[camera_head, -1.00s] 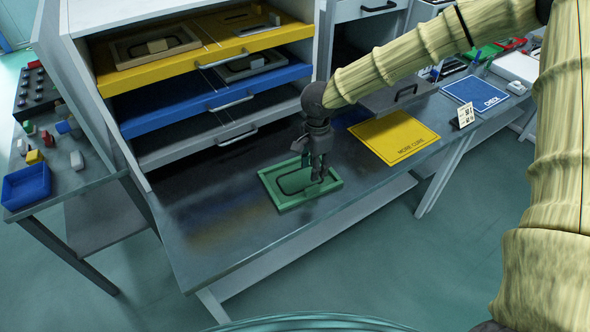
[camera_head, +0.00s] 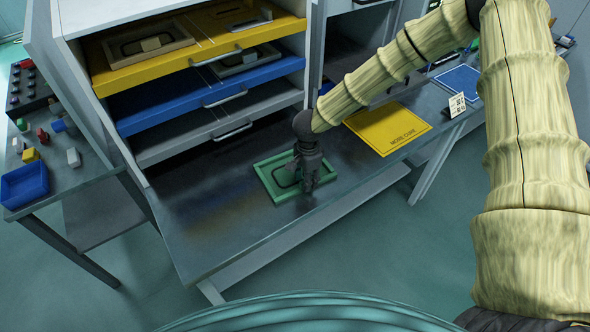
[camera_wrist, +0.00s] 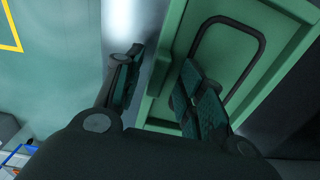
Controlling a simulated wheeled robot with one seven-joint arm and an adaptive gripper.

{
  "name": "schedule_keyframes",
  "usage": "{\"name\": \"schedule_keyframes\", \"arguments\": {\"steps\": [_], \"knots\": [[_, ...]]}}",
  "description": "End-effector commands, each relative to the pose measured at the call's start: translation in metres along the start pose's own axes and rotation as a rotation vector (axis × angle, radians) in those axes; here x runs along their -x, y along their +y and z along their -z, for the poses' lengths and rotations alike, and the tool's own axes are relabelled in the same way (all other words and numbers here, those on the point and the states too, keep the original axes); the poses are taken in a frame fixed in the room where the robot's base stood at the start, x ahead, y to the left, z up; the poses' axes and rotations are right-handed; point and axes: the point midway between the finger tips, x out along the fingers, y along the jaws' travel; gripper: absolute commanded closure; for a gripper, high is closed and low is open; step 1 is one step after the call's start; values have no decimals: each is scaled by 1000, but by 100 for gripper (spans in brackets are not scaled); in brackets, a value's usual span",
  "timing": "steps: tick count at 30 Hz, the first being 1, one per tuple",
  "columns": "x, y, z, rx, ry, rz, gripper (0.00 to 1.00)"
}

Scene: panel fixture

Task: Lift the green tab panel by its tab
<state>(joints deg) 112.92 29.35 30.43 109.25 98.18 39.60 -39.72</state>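The green tab panel (camera_head: 265,178) lies flat on the dark bench top, a green frame with a dark rounded outline inside. It also shows in the wrist view (camera_wrist: 225,62). My gripper (camera_head: 307,186) is low over the panel's right part and hides some of it in the head view. In the wrist view my gripper (camera_wrist: 162,60) is open, its two dark fingers apart. A narrow green piece (camera_wrist: 161,72) at the panel's edge, which looks like the tab, sits between the fingers. The right finger is over the panel and the left finger is outside its edge. I cannot tell whether either touches.
A drawer cabinet with a yellow drawer (camera_head: 180,48), a blue drawer (camera_head: 150,112) and a grey drawer (camera_head: 185,140) stands behind. A yellow work-zone mat (camera_head: 388,128) lies to the right. A side table at left holds a blue bin (camera_head: 25,186). The bench left of the panel is clear.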

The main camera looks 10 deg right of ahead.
Motion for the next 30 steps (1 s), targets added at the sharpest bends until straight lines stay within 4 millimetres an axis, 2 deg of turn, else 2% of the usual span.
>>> {"name": "schedule_keyframes", "arguments": {"steps": [5,12,14,19,30], "knots": [[-10,0,1,-1,1,0,61],[-12,0,1,-1,0,0,61],[-12,0,1,-1,0,0,70],[-12,0,1,-1,0,0,100],[-11,0,1,-1,0,1,100]]}}
